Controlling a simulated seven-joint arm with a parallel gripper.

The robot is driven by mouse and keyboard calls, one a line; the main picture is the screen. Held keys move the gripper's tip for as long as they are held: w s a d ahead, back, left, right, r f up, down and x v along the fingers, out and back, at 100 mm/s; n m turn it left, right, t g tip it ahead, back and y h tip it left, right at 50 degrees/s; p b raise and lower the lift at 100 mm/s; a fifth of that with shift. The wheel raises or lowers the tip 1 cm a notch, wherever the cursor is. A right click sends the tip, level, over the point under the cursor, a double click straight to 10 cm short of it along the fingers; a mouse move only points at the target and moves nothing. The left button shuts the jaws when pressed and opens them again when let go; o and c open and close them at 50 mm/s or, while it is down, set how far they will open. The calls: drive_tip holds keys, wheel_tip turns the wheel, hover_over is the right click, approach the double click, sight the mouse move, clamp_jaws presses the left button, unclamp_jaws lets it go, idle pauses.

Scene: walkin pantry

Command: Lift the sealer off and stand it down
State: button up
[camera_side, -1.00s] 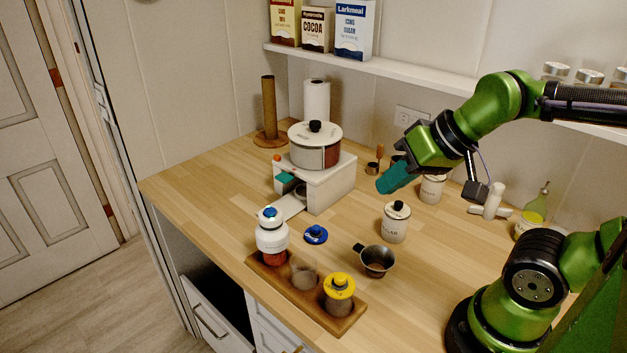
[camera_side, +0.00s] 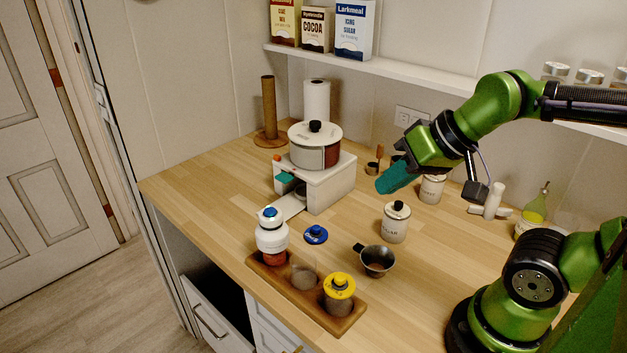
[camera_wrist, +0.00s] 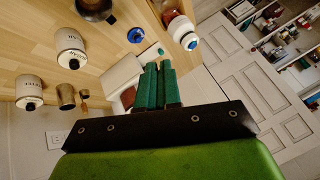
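The white sealer with a blue top (camera_side: 271,233) stands upright on a jar with reddish contents (camera_side: 274,257), in the left hollow of a wooden rack (camera_side: 318,316). The sealer also shows at the top of the wrist view (camera_wrist: 184,32). My gripper (camera_side: 381,188) is above the counter, up and to the right of the sealer and well apart from it. Its teal fingers are together with nothing visible between them; they also show in the wrist view (camera_wrist: 158,68).
A glass jar (camera_side: 303,277) and a yellow-lidded jar (camera_side: 339,295) share the rack. A blue lid (camera_side: 316,234), metal cup (camera_side: 376,261) and lidded canister (camera_side: 395,222) stand nearby. A white machine (camera_side: 333,185) bears a round drum. The counter's left part is clear.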

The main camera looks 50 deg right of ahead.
drive_tip(key=o, duration=1.7)
drive_tip(key=n+g, duration=0.3)
drive_tip(key=n, duration=0.6)
approach(278, 217)
drive_tip(key=x, duration=0.8)
drive_tip(key=shift+w+f, duration=0.15)
drive_tip(key=shift+f, duration=0.2)
drive_tip(key=shift+w+x, duration=0.15)
drive_tip(key=shift+x, duration=1.3)
drive_tip(key=shift+w+x, duration=0.15)
drive_tip(key=shift+x, duration=1.3)
